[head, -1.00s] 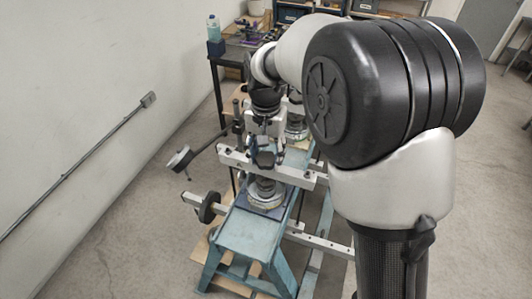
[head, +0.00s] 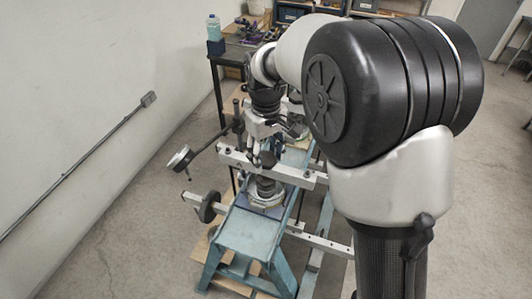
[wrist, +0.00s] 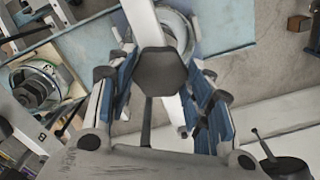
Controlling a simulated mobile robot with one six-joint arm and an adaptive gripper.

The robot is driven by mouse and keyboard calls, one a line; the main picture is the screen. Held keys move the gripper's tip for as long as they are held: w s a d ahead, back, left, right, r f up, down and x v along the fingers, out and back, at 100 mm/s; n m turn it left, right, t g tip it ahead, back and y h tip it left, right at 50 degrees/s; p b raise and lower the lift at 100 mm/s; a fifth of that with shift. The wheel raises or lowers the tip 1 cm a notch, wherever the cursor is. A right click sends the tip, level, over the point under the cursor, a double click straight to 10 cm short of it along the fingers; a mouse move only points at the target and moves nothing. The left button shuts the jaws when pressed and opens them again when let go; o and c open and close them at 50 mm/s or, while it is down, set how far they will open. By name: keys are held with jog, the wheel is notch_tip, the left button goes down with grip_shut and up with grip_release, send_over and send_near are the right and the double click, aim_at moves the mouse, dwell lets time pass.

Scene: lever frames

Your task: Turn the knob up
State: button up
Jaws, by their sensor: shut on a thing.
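The dark grey knob (wrist: 160,72) sits between my gripper's blue-padded fingers in the wrist view. It is at the middle of a pale bar (head: 283,170) that crosses above a blue bench (head: 250,232). In the head view the knob (head: 268,158) shows small and partly covered by the fingers. My gripper (head: 262,150) comes down on it from above and behind, shut on the knob. In the wrist view my gripper (wrist: 160,88) has one finger on each side of it. The exact contact of the pads is hard to see.
A dial gauge (head: 180,158) on a thin rod sticks out left of the bench. A black handwheel (head: 210,206) is on a lower pale bar. A round metal fixture (head: 266,190) stands under the upper bar. A wall closes the left side; the floor at front left is clear.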

jog(key=n, duration=0.4)
jog(key=shift+n, duration=0.3)
jog(key=n, duration=0.3)
jog(key=shift+n, duration=0.3)
jog(key=n, duration=0.3)
jog(key=shift+n, duration=2.1)
jog(key=o, duration=1.1)
